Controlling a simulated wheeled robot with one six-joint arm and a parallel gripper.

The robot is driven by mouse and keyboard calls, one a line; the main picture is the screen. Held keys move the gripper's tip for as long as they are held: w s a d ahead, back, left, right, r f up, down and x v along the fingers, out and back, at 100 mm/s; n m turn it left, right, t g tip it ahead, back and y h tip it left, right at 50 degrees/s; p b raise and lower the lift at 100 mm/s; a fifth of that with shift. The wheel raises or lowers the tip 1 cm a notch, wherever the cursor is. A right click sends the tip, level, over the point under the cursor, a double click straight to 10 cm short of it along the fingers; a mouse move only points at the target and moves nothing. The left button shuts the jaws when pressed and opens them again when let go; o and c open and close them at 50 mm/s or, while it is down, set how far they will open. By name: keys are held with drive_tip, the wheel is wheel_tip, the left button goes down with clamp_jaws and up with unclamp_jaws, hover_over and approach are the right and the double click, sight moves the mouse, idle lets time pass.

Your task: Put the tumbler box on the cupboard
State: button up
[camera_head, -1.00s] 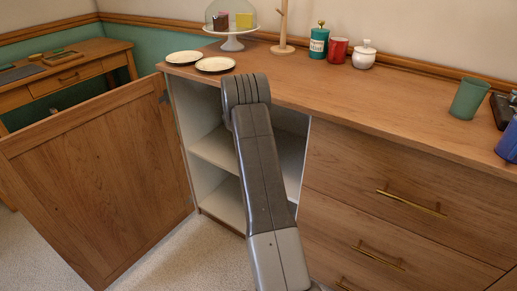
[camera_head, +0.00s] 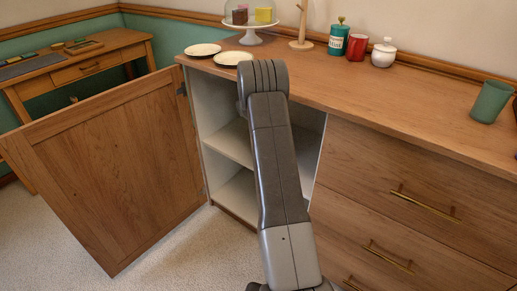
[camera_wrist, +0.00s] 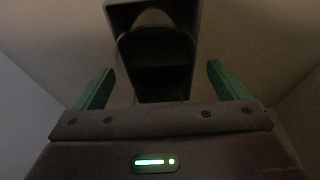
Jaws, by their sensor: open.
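The cupboard is a wooden cabinet (camera_head: 400,107) with a long flat top and its left door (camera_head: 110,165) swung open. My arm reaches into the open left compartment, and my gripper is hidden in the head view. In the wrist view my gripper (camera_wrist: 160,68) is open, with a green finger at each side. A dark upright box (camera_wrist: 196,50) with a rounded shape in its upper part stands ahead, between the fingers in the picture. It may be the tumbler box. Contact with the fingers cannot be made out. The box does not show in the head view.
Two plates (camera_head: 203,50), a domed cake stand (camera_head: 249,38), a wooden stand (camera_head: 301,44), a teal canister (camera_head: 338,40), a red cup (camera_head: 357,47), a white jar (camera_head: 383,54) and a green tumbler (camera_head: 491,102) stand on top. The middle top is clear. A shelf (camera_head: 233,142) divides the compartment.

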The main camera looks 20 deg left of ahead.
drive_tip(key=s+a+p, duration=0.1)
drive_tip(key=s+a, duration=0.3)
drive_tip(key=s, duration=0.7)
drive_tip(key=shift+s, duration=0.15)
drive_tip(key=shift+f, duration=0.1)
